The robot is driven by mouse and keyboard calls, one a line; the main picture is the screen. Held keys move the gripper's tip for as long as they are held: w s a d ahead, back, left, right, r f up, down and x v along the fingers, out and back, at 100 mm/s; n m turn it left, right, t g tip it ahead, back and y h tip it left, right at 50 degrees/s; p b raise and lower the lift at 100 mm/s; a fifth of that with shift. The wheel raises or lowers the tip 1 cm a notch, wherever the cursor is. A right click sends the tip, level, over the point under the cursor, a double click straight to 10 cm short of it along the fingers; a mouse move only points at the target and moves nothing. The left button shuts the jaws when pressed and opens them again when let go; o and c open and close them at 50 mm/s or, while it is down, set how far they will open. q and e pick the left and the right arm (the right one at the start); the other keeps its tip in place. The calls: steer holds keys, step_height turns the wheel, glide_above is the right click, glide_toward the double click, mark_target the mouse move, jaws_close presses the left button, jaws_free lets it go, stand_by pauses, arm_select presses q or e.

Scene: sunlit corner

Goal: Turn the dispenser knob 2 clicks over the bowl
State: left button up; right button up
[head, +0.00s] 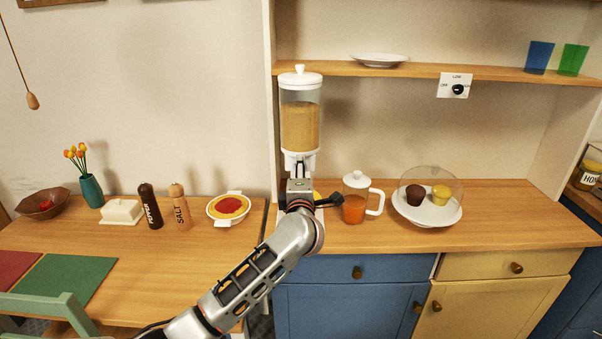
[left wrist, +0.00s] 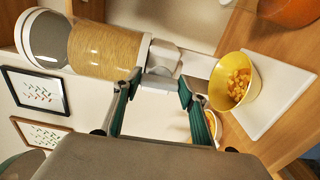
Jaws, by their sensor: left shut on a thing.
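The dispenser (head: 300,125) is a clear cylinder of tan grains with a white lid and white lower housing, upright at the left end of the wooden counter. My left gripper (head: 299,178) is in front of its lower housing. In the left wrist view, the two green-lined fingers (left wrist: 160,84) are closed on the white dispenser knob (left wrist: 158,80). The yellow bowl (left wrist: 250,98) stands on a white base (left wrist: 283,100) below the outlet, with several golden pieces inside. In the head view my gripper hides most of it. My right gripper is out of view.
A glass press of orange liquid (head: 354,207) stands close right of my gripper. A domed plate with muffins (head: 428,212) is further right. A shelf (head: 420,70) runs above the counter. The left table holds a pie dish (head: 228,222) and two shakers (head: 179,210).

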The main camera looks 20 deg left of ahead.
arm_select(q)
steer(key=shift+f, duration=0.1)
stand_by(0.5)
steer(key=o, duration=1.1)
steer(key=v, duration=1.2)
